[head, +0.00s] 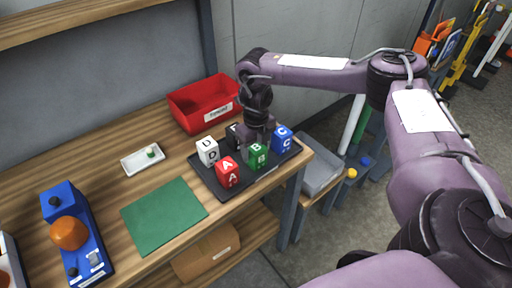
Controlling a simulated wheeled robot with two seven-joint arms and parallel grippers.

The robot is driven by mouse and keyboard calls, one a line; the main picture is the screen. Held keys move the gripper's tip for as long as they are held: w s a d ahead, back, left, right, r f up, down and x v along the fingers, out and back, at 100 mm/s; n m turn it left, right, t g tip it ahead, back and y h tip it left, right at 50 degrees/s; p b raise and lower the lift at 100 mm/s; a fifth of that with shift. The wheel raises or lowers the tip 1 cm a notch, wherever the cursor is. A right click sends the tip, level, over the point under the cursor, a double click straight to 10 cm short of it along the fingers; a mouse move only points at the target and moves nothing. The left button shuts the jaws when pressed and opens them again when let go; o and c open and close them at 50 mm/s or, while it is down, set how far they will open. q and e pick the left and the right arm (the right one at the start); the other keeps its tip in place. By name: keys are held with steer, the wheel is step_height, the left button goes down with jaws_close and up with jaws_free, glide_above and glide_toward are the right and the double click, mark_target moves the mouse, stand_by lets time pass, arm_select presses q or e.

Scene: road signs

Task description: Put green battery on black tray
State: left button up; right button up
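The black tray (208,180) lies on the wooden bench and holds lettered cubes: white D (208,151), red A (227,172), green B (258,155) and blue C (281,138). A small green-topped cylinder (150,153), possibly the green battery, stands on a white dish (133,164) to the left of the tray. My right gripper (258,136) points down over the tray, just behind the green cube. Its fingers are dark and partly hidden, so I cannot tell if it is open or touching a cube. My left gripper is not in view.
A red bin (190,112) stands behind the tray. A green mat (163,215) lies in front of the dish. A blue device with an orange dome (69,234) is at the left. A grey bin (318,170) stands right of the bench edge.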

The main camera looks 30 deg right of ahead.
steer(key=shift+o, duration=0.2)
steer(key=shift+w+r, duration=0.1)
steer(key=shift+r, duration=0.25)
step_height(320, 180, up, 12)
steer(key=p, duration=0.1)
steer(key=shift+f, duration=0.2)
steer(key=shift+f, duration=0.1)
stand_by(0.4)
